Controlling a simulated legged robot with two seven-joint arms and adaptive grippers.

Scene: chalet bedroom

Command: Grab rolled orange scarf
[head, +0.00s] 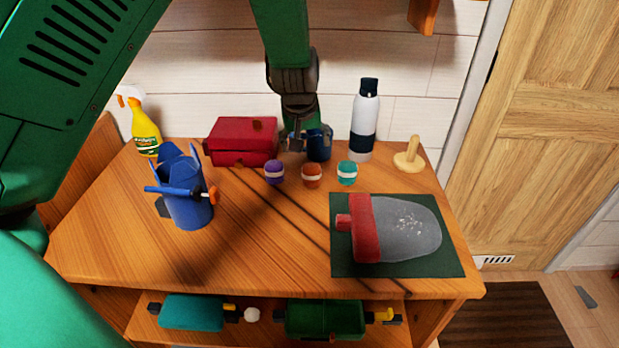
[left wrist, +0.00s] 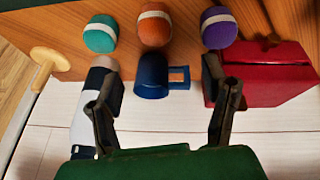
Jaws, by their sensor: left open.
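The rolled orange scarf (head: 312,174) has a pale band and lies on the wooden table between a rolled purple one (head: 274,172) and a rolled teal one (head: 347,172). In the left wrist view the orange scarf (left wrist: 155,28) is at the top middle, beyond the fingertips, with teal to its left and purple to its right. My left gripper (head: 303,138) reaches down behind the row of rolls. Its jaws (left wrist: 160,80) are open and apart from the orange scarf. A dark blue mug (left wrist: 151,76) shows between the fingers. My right gripper is not in view.
A red box (head: 240,141) stands left of the gripper, a white-and-navy bottle (head: 365,125) right. Also on the table are a blue holder (head: 187,207), a yellow spray bottle (head: 146,131), a wooden stand (head: 409,158) and a dark green mat (head: 347,266). The front-middle tabletop is clear.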

